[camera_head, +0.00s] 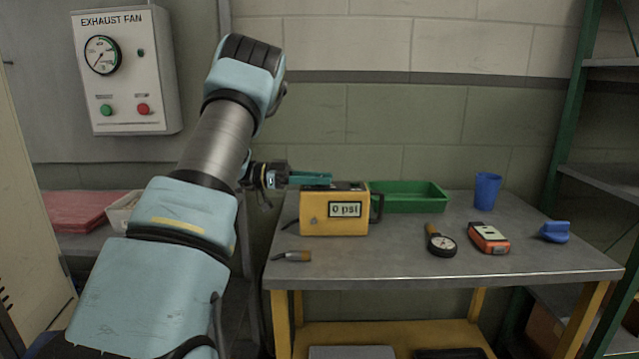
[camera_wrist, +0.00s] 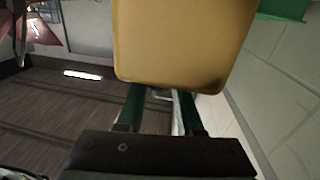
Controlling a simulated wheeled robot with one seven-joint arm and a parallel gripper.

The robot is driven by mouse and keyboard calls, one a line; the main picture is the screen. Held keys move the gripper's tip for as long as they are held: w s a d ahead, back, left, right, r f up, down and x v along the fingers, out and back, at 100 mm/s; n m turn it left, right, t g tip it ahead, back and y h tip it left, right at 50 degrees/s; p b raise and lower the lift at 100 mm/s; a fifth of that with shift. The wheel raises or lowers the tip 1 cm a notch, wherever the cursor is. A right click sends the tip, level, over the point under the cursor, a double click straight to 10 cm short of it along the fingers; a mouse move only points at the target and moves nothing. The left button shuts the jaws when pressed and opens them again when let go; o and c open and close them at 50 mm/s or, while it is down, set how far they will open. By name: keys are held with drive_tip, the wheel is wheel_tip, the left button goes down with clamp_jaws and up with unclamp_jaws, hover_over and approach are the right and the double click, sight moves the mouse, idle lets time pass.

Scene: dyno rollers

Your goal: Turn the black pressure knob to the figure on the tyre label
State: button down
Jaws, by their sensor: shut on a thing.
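A yellow inflator box (camera_head: 314,228) stands at the back left of the steel table, and its display (camera_head: 345,209) reads "0 psi". My gripper (camera_head: 326,180) comes in from the left, level with the top of the box, its green fingers reaching over the top edge. In the wrist view the yellow box (camera_wrist: 185,45) fills the upper middle and hides the fingertips of my gripper (camera_wrist: 160,95). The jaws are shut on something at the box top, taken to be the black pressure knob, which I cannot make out. I see no tyre label.
On the table (camera_head: 380,272) are a green tray (camera_head: 425,207), a blue cup (camera_head: 487,190), a round gauge (camera_head: 441,243), an orange meter (camera_head: 489,238), a blue object (camera_head: 554,231) and a small brass-ended fitting (camera_head: 293,256). The front middle is clear. An exhaust fan panel (camera_head: 125,75) hangs at left.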

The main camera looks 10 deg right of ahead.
drive_tip(key=m+g+y+p, duration=0.1)
drive_tip(key=m+g, duration=0.1)
drive_tip(key=g, duration=0.1)
drive_tip(key=m+g+y+p, duration=0.2)
drive_tip(key=shift+r+g+p, duration=0.2)
drive_tip(key=shift+g+p, duration=0.1)
drive_tip(key=shift+g, duration=0.1)
drive_tip(key=m+g+y+p, duration=0.2)
drive_tip(key=p, duration=0.1)
drive_tip(key=shift+f+m+g+y+p, duration=0.1)
drive_tip(key=shift+m+g+y+p, duration=0.2)
drive_tip(key=shift+y+p, duration=0.1)
drive_tip(key=shift+f, duration=0.1)
drive_tip(key=shift+s+f+y, duration=0.1)
drive_tip(key=shift+f+y, duration=0.05)
drive_tip(key=shift+y, duration=0.15)
drive_tip(key=c, duration=0.5)
unclamp_jaws()
drive_tip(key=shift+c, duration=0.2)
